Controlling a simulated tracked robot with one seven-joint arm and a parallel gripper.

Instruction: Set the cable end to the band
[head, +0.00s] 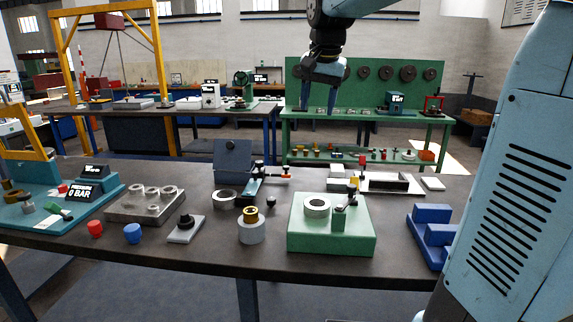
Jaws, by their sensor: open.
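My gripper (322,98) hangs above the far side of the bench, its two fingers pointing down, apart and empty. I cannot tell for certain which things are the cable end and the band. A green-and-dark piece (62,211) lies at the left on a teal base (100,198). A dark grey upright block (233,158) with a blue-grey arm stands mid-bench, a small red-tipped part (286,176) beside it. A green block (308,240) carries a pale ring (317,205) and a small clamp-like post. The gripper touches none of these.
The dark bench (190,248) also holds a metal plate with several rings (146,203), red and blue caps (132,233), a brass-topped cylinder (251,229) and blue stepped blocks (433,232). A green bench (367,113) stands behind. Part of my body fills the right side.

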